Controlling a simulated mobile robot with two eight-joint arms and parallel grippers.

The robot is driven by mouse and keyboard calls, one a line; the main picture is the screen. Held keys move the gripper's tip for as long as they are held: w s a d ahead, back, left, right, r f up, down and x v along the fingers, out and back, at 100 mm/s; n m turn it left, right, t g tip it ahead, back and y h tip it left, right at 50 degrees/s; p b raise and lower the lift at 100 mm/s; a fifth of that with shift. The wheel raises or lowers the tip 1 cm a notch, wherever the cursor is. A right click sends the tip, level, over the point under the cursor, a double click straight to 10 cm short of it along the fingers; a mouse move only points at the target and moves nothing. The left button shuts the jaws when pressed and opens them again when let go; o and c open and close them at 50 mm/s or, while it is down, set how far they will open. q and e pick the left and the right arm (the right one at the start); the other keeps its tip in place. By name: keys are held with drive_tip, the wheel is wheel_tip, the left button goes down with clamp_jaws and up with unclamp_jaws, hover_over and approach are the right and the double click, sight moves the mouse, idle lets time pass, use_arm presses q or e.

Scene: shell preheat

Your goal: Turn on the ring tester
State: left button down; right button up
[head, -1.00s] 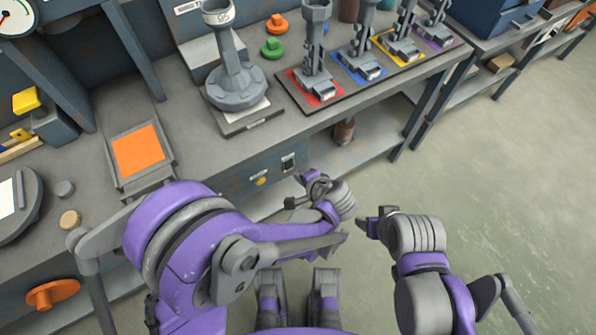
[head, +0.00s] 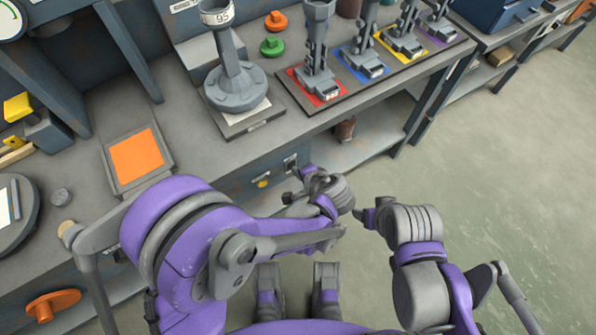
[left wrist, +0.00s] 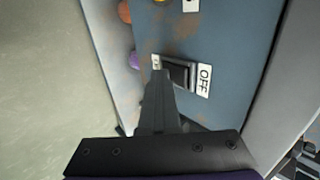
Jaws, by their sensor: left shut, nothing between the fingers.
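A rocker switch (head: 290,163) is set in the blue-grey front panel of the bench. In the left wrist view the dark switch (left wrist: 181,75) has an OFF label (left wrist: 204,79) on its right and another label, partly hidden, on its left. My left gripper (head: 297,180) is shut and empty, close in front of the switch. In the left wrist view its fingertips (left wrist: 158,72) overlap the switch's left end; I cannot tell whether they touch. The ring tester is probably the grey stand marked 95 (head: 235,85) on the bench. My right gripper (head: 367,214) hangs over the floor.
A yellow button (head: 263,183) is on the panel, left of the switch. The bench holds an orange pad (head: 136,155) and several clamp stands on coloured squares, including a red one (head: 318,86). Open floor (head: 500,200) lies to the right.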

use_arm(q)
drive_tip(key=shift+r, duration=0.1)
use_arm(e)
drive_tip(key=shift+r, duration=0.1)
use_arm(q)
drive_tip(key=shift+w+r+p, duration=0.1)
drive_tip(key=shift+r+p, duration=0.45)
drive_tip(key=shift+r, duration=0.25)
use_arm(e)
drive_tip(key=shift+r, duration=0.55)
drive_tip(key=shift+s, duration=0.1)
